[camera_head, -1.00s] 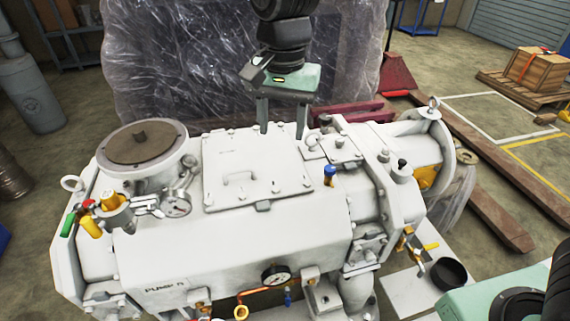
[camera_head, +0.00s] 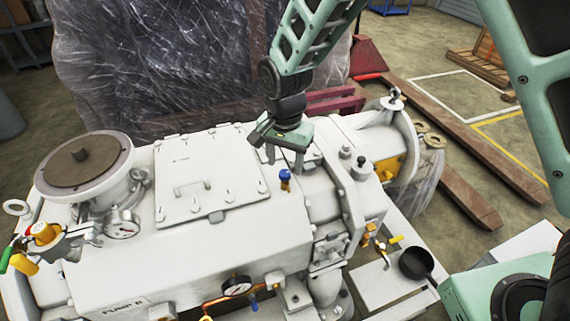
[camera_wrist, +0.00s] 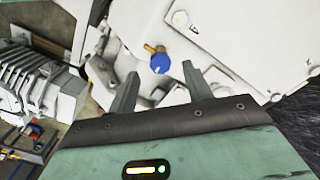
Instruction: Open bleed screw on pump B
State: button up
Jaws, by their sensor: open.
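The white pump (camera_head: 230,245) fills the middle of the head view; its front label appears to read PUMP B. A small blue-capped screw on a brass fitting (camera_head: 285,178) stands upright on its top, right of the square cover plate. In the wrist view the blue cap (camera_wrist: 160,64) lies in line with the gap between my fingers, beyond their tips. My gripper (camera_head: 285,158) points down, open and empty, just behind and above the blue cap in the head view. Its two fingers also show in the wrist view (camera_wrist: 160,78). I see no contact with the cap.
A pressure gauge (camera_head: 237,286) and a second small blue handle (camera_head: 252,303) sit low on the front. A raised flange and motor end (camera_head: 390,150) lie right of my gripper. A plastic-wrapped block (camera_head: 150,70) stands behind.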

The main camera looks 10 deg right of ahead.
aim_at(285, 175)
jog(key=shift+f, duration=1.35)
jog(key=c, duration=1)
